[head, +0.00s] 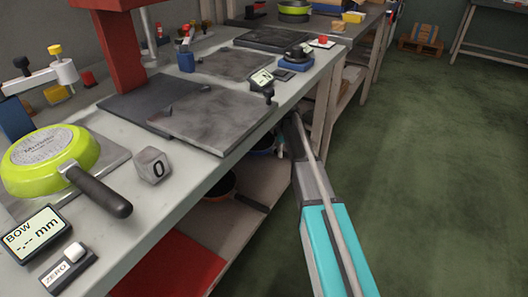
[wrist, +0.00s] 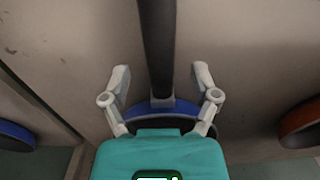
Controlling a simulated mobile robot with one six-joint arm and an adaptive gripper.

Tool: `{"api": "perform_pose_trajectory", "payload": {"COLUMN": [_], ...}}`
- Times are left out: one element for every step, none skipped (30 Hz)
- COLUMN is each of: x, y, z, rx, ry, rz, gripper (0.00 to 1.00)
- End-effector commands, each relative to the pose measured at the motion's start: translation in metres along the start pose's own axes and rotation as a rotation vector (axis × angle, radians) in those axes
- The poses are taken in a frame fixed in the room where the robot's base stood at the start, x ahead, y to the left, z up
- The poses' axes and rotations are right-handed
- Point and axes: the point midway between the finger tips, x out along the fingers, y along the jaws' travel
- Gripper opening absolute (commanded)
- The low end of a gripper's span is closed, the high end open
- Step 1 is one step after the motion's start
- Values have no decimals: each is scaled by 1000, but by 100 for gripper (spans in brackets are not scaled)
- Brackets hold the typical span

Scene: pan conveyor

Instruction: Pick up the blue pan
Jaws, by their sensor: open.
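A blue pan (wrist: 145,107) is in the middle of the wrist view, its body mostly hidden behind my teal gripper housing. Its dark handle (wrist: 157,45) points up the picture. My gripper (wrist: 160,72) is open, with one pale finger on each side of the handle. A gap shows between the handle and each finger. A second blue pan (wrist: 14,135) shows at the left edge of the wrist view. In the head view, blue pan (head: 264,152) surface shows on the low shelf under the bench, partly hidden by the bench and my arm.
An orange-red pan (wrist: 304,124) lies at the right of the wrist view; it shows on the shelf in the head view (head: 220,186). The workbench (head: 205,165) above carries an upturned green pan (head: 48,148), a cube (head: 152,165) and gauges. The floor (head: 430,180) at right is clear.

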Motion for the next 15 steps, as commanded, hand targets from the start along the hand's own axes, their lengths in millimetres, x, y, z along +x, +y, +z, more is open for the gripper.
{"api": "perform_pose_trajectory", "payload": {"x": [8,10,12,13,14,15,16,16,17,17,17,16,16,16,16], "y": [0,0,0,0,0,0,0,0,0,0,0,0,0,0,0], "z": [0,0,0,0,0,0,0,0,0,0,0,0,0,0,0], "rx": [0,0,0,0,0,0,0,0,0,0,0,0,0,0,0], "ry": [0,0,0,-1,-1,-1,-1,-1,-1,-1,-1,-1,-1,-1,-1], "rz": [1,1,1,2,2,2,2,2,2,2,2,2,2,2,2], "gripper": [78,78,78,78,78,78,78,78,78,78,78,78,78,78,78]}}
